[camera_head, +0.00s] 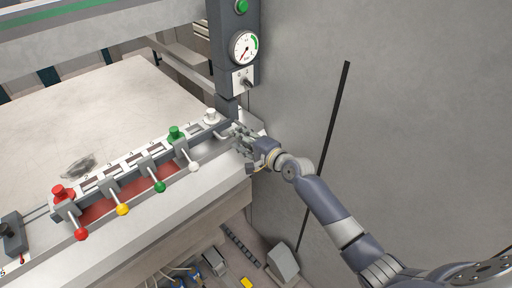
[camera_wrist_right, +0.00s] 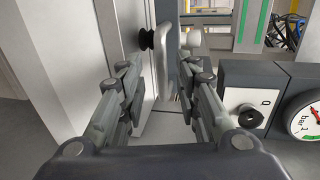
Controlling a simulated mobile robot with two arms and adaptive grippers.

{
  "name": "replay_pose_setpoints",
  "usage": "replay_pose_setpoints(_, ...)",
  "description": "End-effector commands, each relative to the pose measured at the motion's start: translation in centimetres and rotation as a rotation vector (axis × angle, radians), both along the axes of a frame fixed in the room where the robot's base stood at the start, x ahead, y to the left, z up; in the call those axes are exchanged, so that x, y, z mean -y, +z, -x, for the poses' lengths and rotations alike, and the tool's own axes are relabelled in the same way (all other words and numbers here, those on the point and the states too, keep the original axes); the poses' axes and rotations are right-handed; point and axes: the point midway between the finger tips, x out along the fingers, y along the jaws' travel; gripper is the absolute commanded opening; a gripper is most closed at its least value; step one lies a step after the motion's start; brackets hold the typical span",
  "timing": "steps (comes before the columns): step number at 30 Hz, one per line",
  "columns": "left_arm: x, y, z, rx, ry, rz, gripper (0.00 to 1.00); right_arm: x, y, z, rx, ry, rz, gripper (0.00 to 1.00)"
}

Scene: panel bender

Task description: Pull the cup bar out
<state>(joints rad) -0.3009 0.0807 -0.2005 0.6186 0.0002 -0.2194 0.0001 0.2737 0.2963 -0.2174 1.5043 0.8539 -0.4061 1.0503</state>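The cup bar (camera_head: 150,152) is a long grey bar along the front edge of the pale machine table, with clamps and coloured knobs on it. A light grey handle (camera_head: 222,136) is at its right end. My right gripper (camera_head: 234,138) is at that end, beside the handle. In the right wrist view the handle (camera_wrist_right: 166,62) stands ahead, between the lines of the two spread fingers (camera_wrist_right: 160,90). The fingers are apart with nothing visibly clamped, and I cannot tell whether they touch the handle. My left gripper is not in view.
A dark post with a pressure gauge (camera_head: 244,47) and a switch (camera_head: 243,80) stands just behind my right gripper. A grey wall (camera_head: 400,90) is to the right. Ball-tipped levers, such as the red one (camera_head: 81,235), stick out at the front. Cables and boxes lie below.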

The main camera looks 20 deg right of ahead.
Motion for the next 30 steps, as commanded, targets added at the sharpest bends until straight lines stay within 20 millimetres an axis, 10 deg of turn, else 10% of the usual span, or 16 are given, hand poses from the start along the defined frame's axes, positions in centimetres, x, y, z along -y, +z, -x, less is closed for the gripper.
replay_pose_setpoints(15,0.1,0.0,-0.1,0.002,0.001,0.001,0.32,3.3,1.7,7.9,-0.001,-0.001,0.003,0.31)
replay_pose_setpoints(30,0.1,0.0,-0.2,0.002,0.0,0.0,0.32,3.7,2.0,8.7,0.0,-0.001,0.001,0.31)
